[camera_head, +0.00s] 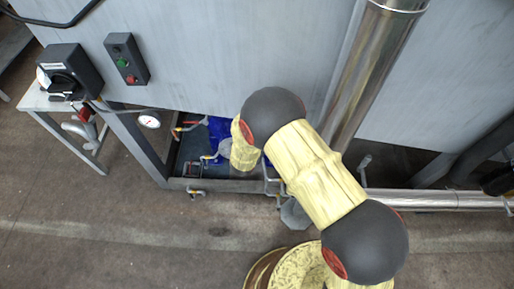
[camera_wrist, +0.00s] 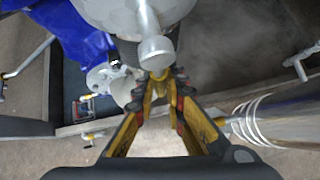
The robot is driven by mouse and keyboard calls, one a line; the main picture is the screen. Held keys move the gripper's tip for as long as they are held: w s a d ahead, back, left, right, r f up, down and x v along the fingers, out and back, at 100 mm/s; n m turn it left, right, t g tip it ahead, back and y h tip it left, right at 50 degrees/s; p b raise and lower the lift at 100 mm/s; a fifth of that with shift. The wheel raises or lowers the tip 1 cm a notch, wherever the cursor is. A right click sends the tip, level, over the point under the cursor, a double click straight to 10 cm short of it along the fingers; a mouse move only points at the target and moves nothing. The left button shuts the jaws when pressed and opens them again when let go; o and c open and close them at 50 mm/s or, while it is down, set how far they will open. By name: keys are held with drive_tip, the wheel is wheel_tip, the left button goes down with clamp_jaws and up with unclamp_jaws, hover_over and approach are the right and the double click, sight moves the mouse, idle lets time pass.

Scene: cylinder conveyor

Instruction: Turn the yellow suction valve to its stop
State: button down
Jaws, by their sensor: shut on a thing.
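My gripper (camera_wrist: 160,88) is in the middle of the wrist view, with its two yellow-and-dark fingers converging at the tips. The fingertips are closed on a small yellow piece, the yellow suction valve's handle (camera_wrist: 158,73), just below a round grey metal knob or pipe end. Most of the handle is hidden by the fingertips, so its angle is hard to tell. In the head view my arm covers the gripper and the held handle.
A blue pump-like body (camera_wrist: 75,35) and grey pipe fittings (camera_wrist: 112,82) lie left of the fingers. A shiny pipe (camera_wrist: 285,113) runs at the right. In the head view, a control box (camera_head: 126,60) is on the grey tank wall (camera_head: 195,50), and a gauge (camera_head: 149,120) hangs below.

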idle(0.4)
drive_tip(key=c, duration=1.8)
unclamp_jaws()
drive_tip(key=shift+c, duration=0.2)
drive_tip(key=v, duration=1.2)
